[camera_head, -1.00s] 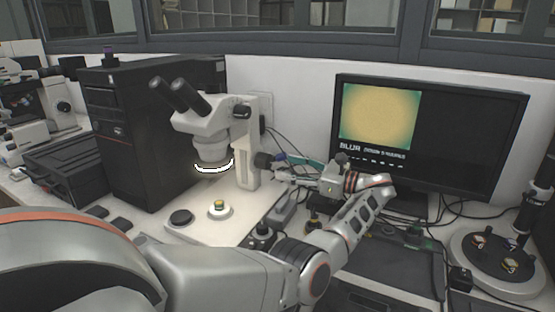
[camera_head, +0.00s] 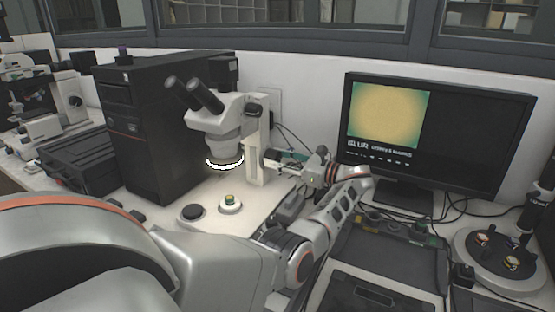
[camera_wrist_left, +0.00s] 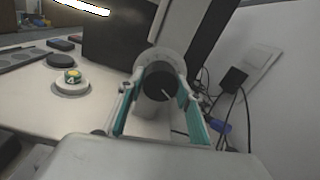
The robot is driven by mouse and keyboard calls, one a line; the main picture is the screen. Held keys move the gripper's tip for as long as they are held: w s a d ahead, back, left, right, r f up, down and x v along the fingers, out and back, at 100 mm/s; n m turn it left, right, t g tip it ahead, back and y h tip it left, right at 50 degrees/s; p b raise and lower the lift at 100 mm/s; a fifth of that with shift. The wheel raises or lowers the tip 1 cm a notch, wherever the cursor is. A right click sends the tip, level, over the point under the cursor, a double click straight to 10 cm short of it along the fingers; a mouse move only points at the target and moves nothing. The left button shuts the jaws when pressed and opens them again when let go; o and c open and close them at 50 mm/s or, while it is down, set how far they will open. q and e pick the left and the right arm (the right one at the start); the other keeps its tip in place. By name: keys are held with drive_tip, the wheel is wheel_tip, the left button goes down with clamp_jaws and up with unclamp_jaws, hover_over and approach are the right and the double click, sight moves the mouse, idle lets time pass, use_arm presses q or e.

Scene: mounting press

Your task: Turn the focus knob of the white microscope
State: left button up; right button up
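The white microscope (camera_head: 218,120) stands on a white base, its black eyepieces pointing up left and a lit ring under its head. Its black focus knob (camera_wrist_left: 158,82) faces my left wrist camera, with a pale line on its face. My left gripper (camera_wrist_left: 161,78) has its two teal-padded fingers spread, one on each side of the knob, with the tips beside the knob's rim. Small gaps seem to show, but contact is hard to judge. In the head view my left gripper (camera_head: 272,158) reaches the post from the right and partly hides the knob. My right gripper is not in view.
A monitor (camera_head: 437,140) shows a yellow disc and the word BLUR. A small sample (camera_head: 230,199) sits on the microscope base. A black computer tower (camera_head: 150,130) stands behind at left. Cables hang behind the post. A round dark holder (camera_head: 503,262) stands at right.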

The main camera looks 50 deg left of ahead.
use_arm(q)
drive_tip(key=shift+f+n+b, duration=0.2)
drive_tip(key=shift+n+b, duration=0.45)
drive_tip(key=shift+n, duration=0.05)
drive_tip(key=shift+c, duration=0.3)
drive_tip(key=shift+r, duration=0.2)
drive_tip(key=o, duration=1.1)
drive_tip(key=shift+v, duration=3.75)
